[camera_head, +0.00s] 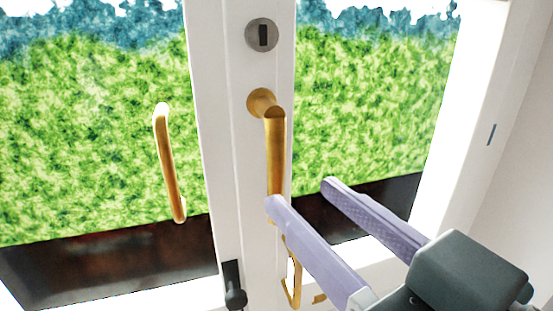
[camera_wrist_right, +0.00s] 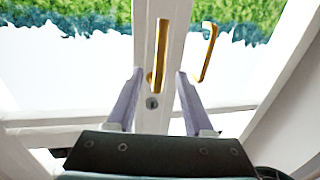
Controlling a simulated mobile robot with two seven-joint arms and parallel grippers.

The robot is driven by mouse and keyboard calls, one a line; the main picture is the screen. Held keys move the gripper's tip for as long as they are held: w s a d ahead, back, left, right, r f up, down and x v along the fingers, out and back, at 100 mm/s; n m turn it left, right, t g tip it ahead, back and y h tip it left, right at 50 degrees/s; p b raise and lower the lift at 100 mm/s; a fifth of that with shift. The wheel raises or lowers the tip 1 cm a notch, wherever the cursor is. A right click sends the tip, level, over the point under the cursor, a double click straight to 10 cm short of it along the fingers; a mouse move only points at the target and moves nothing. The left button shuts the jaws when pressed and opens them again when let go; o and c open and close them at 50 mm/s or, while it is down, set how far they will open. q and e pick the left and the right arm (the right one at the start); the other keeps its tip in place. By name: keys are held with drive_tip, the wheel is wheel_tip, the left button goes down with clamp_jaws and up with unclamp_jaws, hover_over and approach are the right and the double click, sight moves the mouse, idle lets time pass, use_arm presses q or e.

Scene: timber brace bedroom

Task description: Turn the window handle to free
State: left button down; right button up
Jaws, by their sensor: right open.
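The gold window handle (camera_head: 275,150) is on the white window frame post (camera_head: 228,150). Its lever hangs straight down from a round gold base, and its lower end is hidden behind one of my fingers. My right gripper (camera_head: 302,195) reaches in from the lower right with its two pale purple fingers spread and nothing seen held. In the right wrist view, which looks upside down, the handle (camera_wrist_right: 161,50) appears in line with the gap between the fingertips (camera_wrist_right: 160,72). I cannot tell whether a finger touches it. My left gripper is not in view.
A round metal keyhole plate (camera_head: 262,35) sits above the handle. A second gold handle (camera_head: 169,165) shows against the left pane. A small black fitting (camera_head: 234,287) and a gold piece (camera_head: 293,280) are low on the post. A white frame stands at right.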

sight(280, 175)
drive_tip(key=p+x, duration=0.1)
drive_tip(key=x, duration=0.4)
drive_tip(key=shift+w+a+r, duration=0.15)
drive_tip(key=shift+w+a, duration=0.05)
drive_tip(key=shift+w, duration=0.15)
drive_tip(key=shift+w+a+p, duration=0.3)
drive_tip(key=shift+w, duration=0.25)
drive_tip(key=shift+c, duration=0.4)
clamp_jaws()
